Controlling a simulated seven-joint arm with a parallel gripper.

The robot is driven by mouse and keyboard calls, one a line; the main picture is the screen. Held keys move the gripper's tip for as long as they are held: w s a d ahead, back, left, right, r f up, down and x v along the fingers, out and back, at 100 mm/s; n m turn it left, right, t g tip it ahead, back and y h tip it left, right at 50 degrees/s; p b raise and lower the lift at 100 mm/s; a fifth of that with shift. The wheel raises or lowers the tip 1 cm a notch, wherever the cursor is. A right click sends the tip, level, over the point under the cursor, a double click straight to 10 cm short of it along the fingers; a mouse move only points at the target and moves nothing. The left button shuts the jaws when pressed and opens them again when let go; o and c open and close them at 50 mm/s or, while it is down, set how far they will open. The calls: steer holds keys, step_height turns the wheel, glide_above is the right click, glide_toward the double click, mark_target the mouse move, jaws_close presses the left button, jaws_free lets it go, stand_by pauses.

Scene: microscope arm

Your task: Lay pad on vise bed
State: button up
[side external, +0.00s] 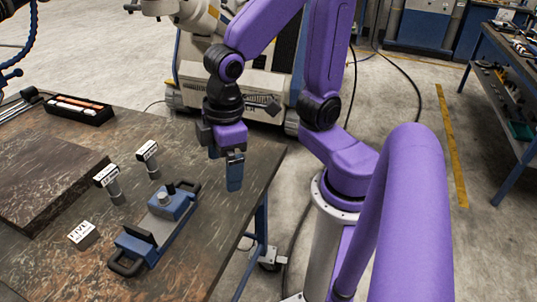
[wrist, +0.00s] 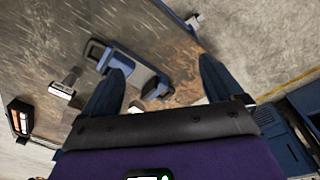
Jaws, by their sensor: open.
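The vise (side external: 180,204) is blue with a black handle at each end and lies diagonally on the dark bench. Its bare grey bed (side external: 160,228) shows between a dark jaw plate and a blue block with a silver knob. The vise also shows in the wrist view (wrist: 138,72), beyond my fingers. My gripper (side external: 226,168) points down, open, right of the vise and above the bench's right side. No object shows between its fingers in the wrist view (wrist: 161,66). I cannot identify the pad for certain; a small low block with a white label (side external: 82,235) sits left of the vise.
Two upright posts with white labels, one nearer (side external: 107,180) and one farther (side external: 147,156), stand left of the vise. A thick dark slab (side external: 45,185) covers the bench's left. A black tray (side external: 80,110) with rods lies at the back. The bench's right strip is clear.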

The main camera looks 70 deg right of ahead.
steer(key=s+d+n, duration=0.2)
steer(key=s+d, duration=0.3)
steer(key=s, duration=0.2)
steer(key=shift+s+d+f+n+g, duration=0.2)
steer(key=shift+s+f+n+g, duration=0.1)
steer(key=shift+g, duration=0.1)
steer(key=shift+w+r, duration=0.1)
steer(key=m+t, duration=0.4)
steer(key=m, duration=1)
glide_above(81, 231)
steer(key=s, duration=0.6)
step_height(81, 231, down, 8)
steer(key=shift+h, duration=0.4)
steer(key=x, duration=1.6)
steer(key=shift+w+a+f, duration=0.1)
steer(key=shift+a+f, duration=0.15)
